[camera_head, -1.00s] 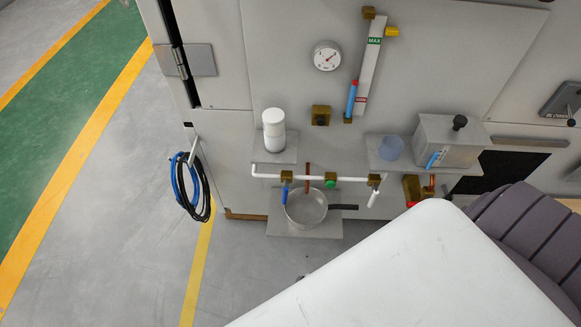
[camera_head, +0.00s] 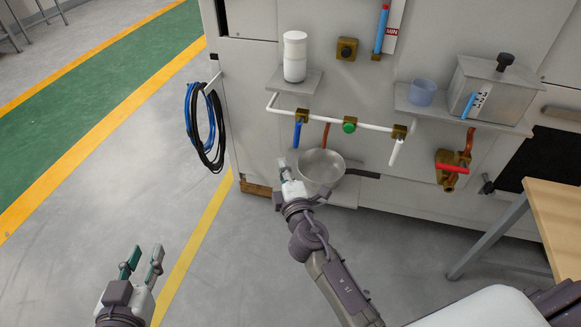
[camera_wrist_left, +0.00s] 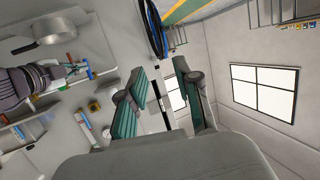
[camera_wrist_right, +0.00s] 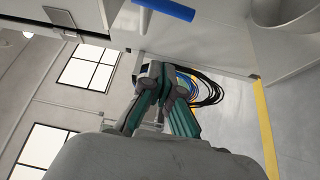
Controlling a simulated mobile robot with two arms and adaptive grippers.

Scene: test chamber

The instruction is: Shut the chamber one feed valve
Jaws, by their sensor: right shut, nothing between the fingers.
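A white pipe (camera_head: 330,120) runs along the chamber front with brass valves. No readable label shows which is chamber one. My right gripper (camera_head: 284,166) is shut and empty, just below and left of the blue lever, apart from it. The blue lever also shows at the top of the right wrist view (camera_wrist_right: 165,9). My left gripper (camera_head: 141,262) is open and empty over the floor.
A metal pan (camera_head: 321,168) sits beside my right gripper. A white bottle (camera_head: 294,58) stands on a shelf above. Blue and black cables (camera_head: 205,125) hang at left. A red-handled valve (camera_head: 452,168) and a wooden table (camera_head: 558,215) are at right. The left floor is clear.

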